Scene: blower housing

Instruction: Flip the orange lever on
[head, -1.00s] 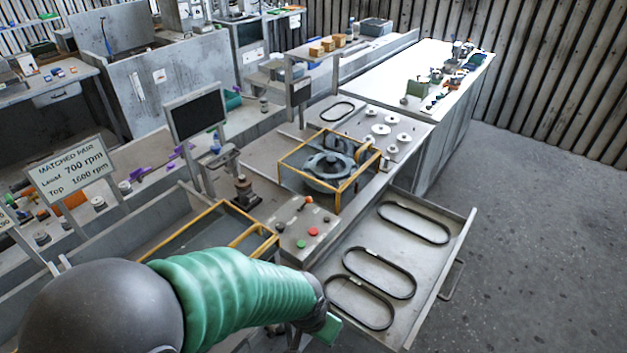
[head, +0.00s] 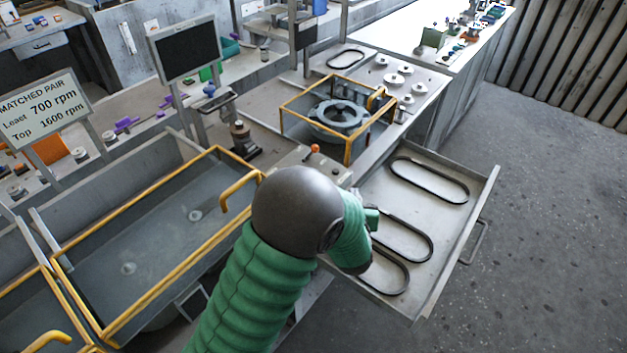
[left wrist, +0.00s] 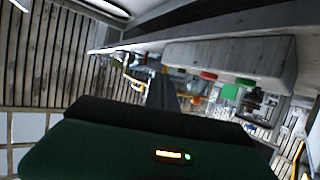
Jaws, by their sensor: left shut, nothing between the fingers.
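The orange lever (head: 314,149) shows in the head view as a small orange knob on the far side of the grey control box (head: 335,172). My own arm hides most of that box. My left gripper (head: 371,218) is right of and nearer than the lever, over the open drawer's left side and apart from the lever. In the left wrist view its dark fingers (left wrist: 163,95) are shut and empty. A grey box with red and green buttons (left wrist: 230,60) lies beyond them there; I cannot make out the lever for certain. My right gripper is not in view.
An open drawer (head: 478,200) with several black belts lies right of my arm. A yellow-framed blower housing (head: 345,150) stands behind the box. A yellow-railed trough (head: 150,235) is at the left. A black-screened monitor (head: 188,52) stands behind.

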